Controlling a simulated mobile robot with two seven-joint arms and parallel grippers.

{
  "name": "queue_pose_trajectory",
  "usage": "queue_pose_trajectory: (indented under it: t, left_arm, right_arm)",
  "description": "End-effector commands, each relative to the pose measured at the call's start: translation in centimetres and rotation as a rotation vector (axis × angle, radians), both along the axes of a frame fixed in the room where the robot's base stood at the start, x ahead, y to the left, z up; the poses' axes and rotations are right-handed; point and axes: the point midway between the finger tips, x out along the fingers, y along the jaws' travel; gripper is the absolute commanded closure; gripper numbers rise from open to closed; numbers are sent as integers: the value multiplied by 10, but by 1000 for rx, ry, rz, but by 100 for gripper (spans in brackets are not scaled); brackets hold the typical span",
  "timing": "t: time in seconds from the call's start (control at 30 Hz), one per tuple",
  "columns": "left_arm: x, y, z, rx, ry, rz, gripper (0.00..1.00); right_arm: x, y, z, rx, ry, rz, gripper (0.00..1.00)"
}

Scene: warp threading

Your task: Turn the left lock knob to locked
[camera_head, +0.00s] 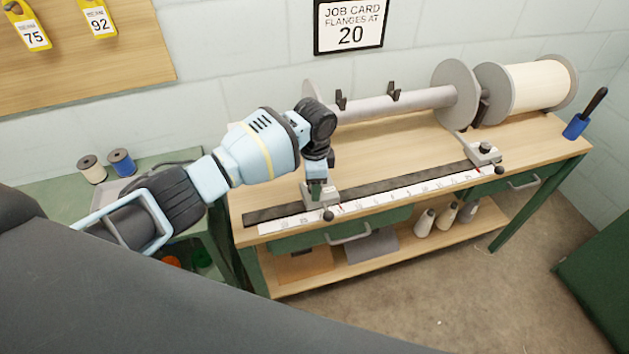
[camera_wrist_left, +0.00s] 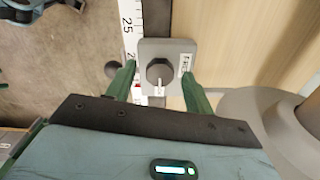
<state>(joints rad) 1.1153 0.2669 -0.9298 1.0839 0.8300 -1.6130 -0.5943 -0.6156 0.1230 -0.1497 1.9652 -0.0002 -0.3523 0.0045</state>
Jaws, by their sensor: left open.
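The left lock knob (camera_wrist_left: 159,71) is dark and faceted, with a white pointer toward the bottom of the left wrist view. It sits on a grey sliding block (camera_wrist_left: 153,47) with a small printed label, too small to read surely. The block also shows in the head view (camera_head: 329,195) at the left part of the ruler, its knob hidden by my gripper. My left gripper (camera_wrist_left: 158,69) is open, its green fingers on either side of the knob with gaps visible. In the head view, it (camera_head: 317,190) points down over the block. My right gripper is not in view.
A white ruler (camera_head: 390,200) and dark rail (camera_head: 400,183) run along the bench front. A second block with a knob (camera_head: 484,151) stands at the right. A flanged beam (camera_head: 405,102) lies behind. A job card (camera_head: 350,24) reads flanges at 20.

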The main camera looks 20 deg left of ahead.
Motion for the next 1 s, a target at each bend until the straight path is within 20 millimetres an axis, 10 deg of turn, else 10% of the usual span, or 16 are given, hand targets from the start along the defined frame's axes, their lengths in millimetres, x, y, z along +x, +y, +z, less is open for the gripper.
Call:
queue_pose_trajectory:
  t: [0.6, 1.0]
  left_arm:
    - [0, 0, 73, 0, -2, 0, 47]
    - [0, 0, 78, 0, 0, 0, 47]
  right_arm:
    - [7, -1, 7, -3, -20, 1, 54]
    - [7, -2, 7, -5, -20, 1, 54]
